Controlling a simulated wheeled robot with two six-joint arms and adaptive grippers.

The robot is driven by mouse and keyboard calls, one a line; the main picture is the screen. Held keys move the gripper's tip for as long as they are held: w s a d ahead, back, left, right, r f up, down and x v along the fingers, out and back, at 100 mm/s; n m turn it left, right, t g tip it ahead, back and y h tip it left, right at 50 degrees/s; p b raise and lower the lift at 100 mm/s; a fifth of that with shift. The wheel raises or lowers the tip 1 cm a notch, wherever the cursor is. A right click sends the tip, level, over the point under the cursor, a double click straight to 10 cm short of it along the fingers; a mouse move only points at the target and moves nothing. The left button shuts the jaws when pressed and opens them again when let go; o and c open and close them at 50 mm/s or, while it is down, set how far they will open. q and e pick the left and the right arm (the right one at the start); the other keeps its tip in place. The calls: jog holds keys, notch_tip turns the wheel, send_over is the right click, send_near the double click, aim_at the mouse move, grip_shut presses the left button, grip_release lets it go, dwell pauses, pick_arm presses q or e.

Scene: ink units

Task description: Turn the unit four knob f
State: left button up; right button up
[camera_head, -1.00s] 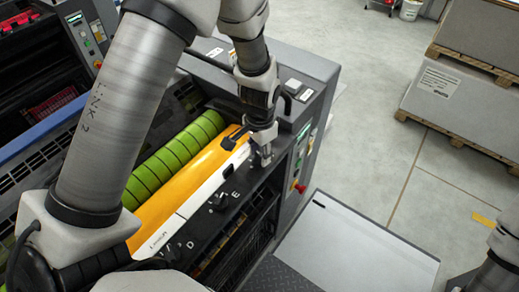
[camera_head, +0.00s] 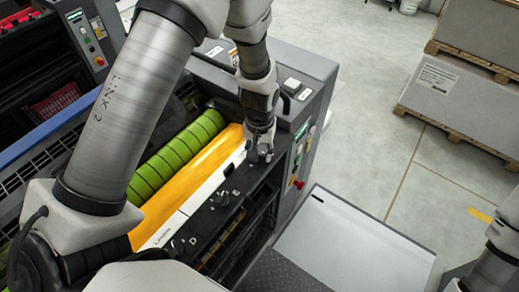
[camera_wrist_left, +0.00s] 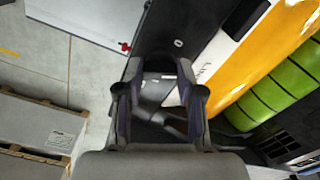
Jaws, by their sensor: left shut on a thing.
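My left gripper (camera_head: 260,154) points down at the far right end of the black strip beside the orange ink roller (camera_head: 190,180). Its fingers also show in the left wrist view (camera_wrist_left: 160,112), closed around a dark knob, knob f (camera_wrist_left: 165,122), mostly hidden between them. The label of knob f is not readable. On the same strip, another black knob (camera_head: 221,198) stands by the letter E, and the letter D is nearer me. My right gripper is out of view; only part of that arm shows at the right edge.
A green segmented roller (camera_head: 178,155) lies beside the orange one. A side panel with buttons (camera_head: 296,175) is right of the gripper. A light platform (camera_head: 345,245) stands in front. Pallets with grey stacks (camera_head: 460,105) are at the right, with clear floor between.

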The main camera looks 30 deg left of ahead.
aim_at(260, 154)
pick_arm(q)
jog(key=shift+f, duration=0.1)
dwell(0.3)
jog(key=o, duration=0.9)
jog(key=shift+o, duration=1.3)
jog(key=shift+w, duration=0.1)
notch_tip(260, 154, up, 12)
jog(key=shift+f, duration=0.1)
